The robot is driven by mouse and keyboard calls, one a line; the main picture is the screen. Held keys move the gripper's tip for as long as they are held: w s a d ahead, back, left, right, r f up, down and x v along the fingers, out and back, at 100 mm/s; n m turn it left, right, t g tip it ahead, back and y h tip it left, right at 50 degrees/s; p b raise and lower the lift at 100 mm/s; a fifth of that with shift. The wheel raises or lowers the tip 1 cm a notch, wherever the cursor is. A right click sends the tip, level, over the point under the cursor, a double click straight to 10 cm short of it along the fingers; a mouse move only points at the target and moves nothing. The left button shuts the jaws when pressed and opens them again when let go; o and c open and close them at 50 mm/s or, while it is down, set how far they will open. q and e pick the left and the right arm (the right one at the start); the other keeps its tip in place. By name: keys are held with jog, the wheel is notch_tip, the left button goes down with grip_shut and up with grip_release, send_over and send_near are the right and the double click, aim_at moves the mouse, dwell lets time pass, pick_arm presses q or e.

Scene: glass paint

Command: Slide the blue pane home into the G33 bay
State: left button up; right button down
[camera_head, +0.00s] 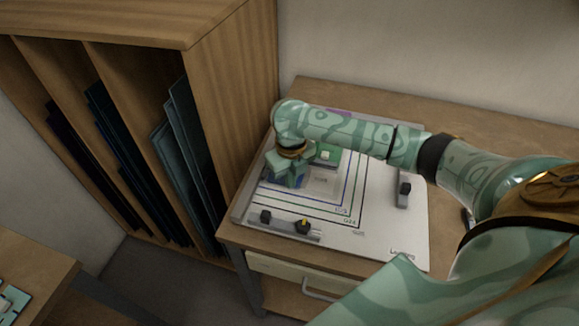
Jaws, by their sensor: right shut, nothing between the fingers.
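My right gripper (287,181) points down over the left part of a white marked board (395,235) on the table. It is shut and empty. A wooden rack (228,95) with upright bays stands at the left. Its right bay holds grey-blue panes (186,140), its middle bay dark blue panes (112,135), and its left bay very dark panes (85,165). I cannot tell which pane is the blue one of the task, and no G33 label is readable. My left gripper is not in view.
The board carries nested coloured outlines and dark-knobbed stops at its right (404,188) and front (290,225). A green-and-white block (326,154) sits beside my right gripper. A drawer (290,277) is under the table. Another wooden table (40,270) stands at lower left.

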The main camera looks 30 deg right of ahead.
jog(key=w, duration=0.2)
jog(key=w+b, duration=0.1)
jog(key=shift+w+f, duration=0.25)
jog(key=shift+w, duration=0.1)
jog(key=shift+r, duration=0.1)
jog(key=shift+w, duration=0.15)
jog(key=shift+w+r+p, duration=0.2)
jog(key=shift+p, duration=0.3)
jog(key=shift+w+p, duration=0.3)
jog(key=shift+w, duration=0.1)
jog(key=shift+w+f, duration=0.15)
